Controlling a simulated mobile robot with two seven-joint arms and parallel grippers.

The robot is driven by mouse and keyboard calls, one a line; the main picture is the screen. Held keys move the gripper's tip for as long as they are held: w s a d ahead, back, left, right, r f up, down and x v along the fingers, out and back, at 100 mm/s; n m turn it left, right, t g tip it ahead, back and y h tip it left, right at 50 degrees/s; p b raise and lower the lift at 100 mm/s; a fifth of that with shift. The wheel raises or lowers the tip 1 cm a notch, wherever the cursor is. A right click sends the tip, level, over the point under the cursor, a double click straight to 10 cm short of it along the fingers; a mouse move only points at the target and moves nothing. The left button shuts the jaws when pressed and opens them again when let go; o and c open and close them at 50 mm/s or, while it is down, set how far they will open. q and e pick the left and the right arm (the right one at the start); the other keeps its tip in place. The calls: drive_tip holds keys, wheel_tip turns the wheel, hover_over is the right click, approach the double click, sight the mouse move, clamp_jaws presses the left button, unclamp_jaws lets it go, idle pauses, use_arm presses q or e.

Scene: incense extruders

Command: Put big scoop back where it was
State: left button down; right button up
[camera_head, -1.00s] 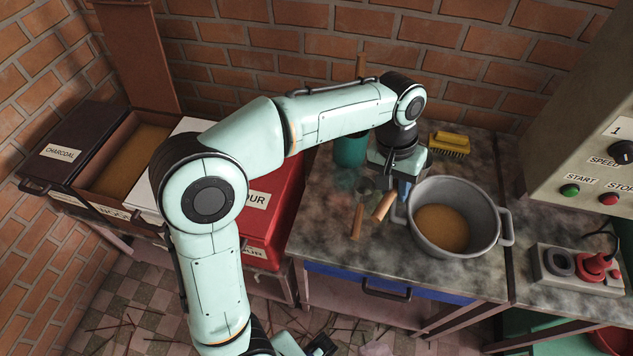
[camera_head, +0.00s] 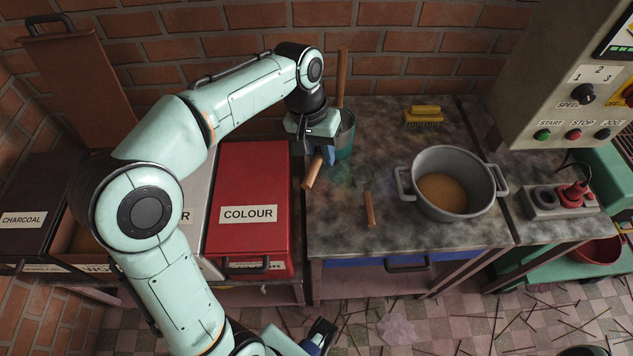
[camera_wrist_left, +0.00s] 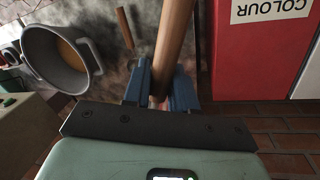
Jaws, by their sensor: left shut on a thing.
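My left gripper (camera_head: 318,155) is shut on the wooden handle (camera_head: 313,172) of a scoop and holds it near the table's left edge, in front of the teal bucket (camera_head: 346,135). In the left wrist view the handle (camera_wrist_left: 173,40) runs up from between the blue fingers (camera_wrist_left: 163,92). The scoop's bowl is hidden, so I cannot tell its size. A second, thinner wooden handle (camera_head: 369,208) lies on the table (camera_head: 335,225) to the right. A dark gripper with some blue, probably my right one (camera_head: 320,335), shows partly at the bottom; its jaws are unclear.
A grey pot (camera_head: 425,205) with brown powder stands on the right of the table. A yellow brush (camera_head: 424,115) lies behind it. The red COLOUR box (camera_head: 250,180) is left of the table. A wooden stick (camera_head: 342,75) stands at the bucket.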

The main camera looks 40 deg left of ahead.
use_arm(q)
drive_tip(key=shift+s+a+r, duration=0.1)
drive_tip(key=shift+a, duration=0.15)
drive_tip(key=shift+s+a, duration=0.1)
drive_tip(key=shift+f+b, duration=1.35)
drive_tip(key=shift+f, duration=8.7)
use_arm(e)
drive_tip(key=shift+s+a+f, duration=0.15)
drive_tip(key=shift+s+f, duration=0.25)
drive_tip(key=shift+f, duration=0.35)
drive_tip(key=shift+s+a+f, duration=0.1)
drive_tip(key=shift+s+f, duration=0.3)
drive_tip(key=shift+f, duration=0.35)
use_arm(q)
drive_tip(key=shift+f, duration=0.15)
drive_tip(key=c, duration=0.9)
unclamp_jaws()
use_arm(e)
drive_tip(key=shift+f, duration=0.1)
